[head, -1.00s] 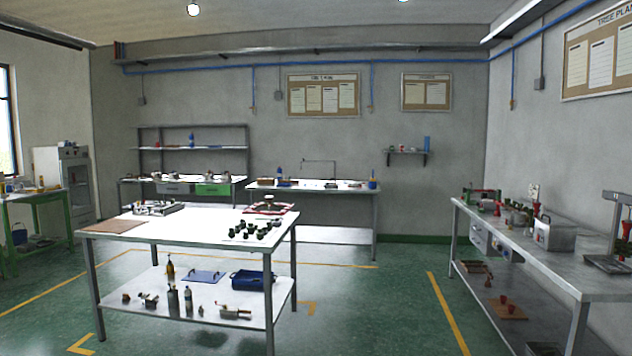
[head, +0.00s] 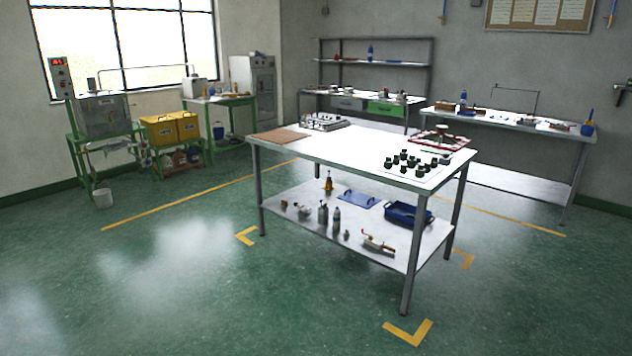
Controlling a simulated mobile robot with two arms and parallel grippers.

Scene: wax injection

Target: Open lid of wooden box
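No wooden box can be made out for certain. Neither of my grippers is in view.
A white-topped table (head: 345,146) with green pieces and a lower shelf stands mid-room. A yellow box (head: 170,128) sits on a green stand at left. A white bucket (head: 102,194) is on the floor. The green floor (head: 150,280) in front and to the left is clear.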

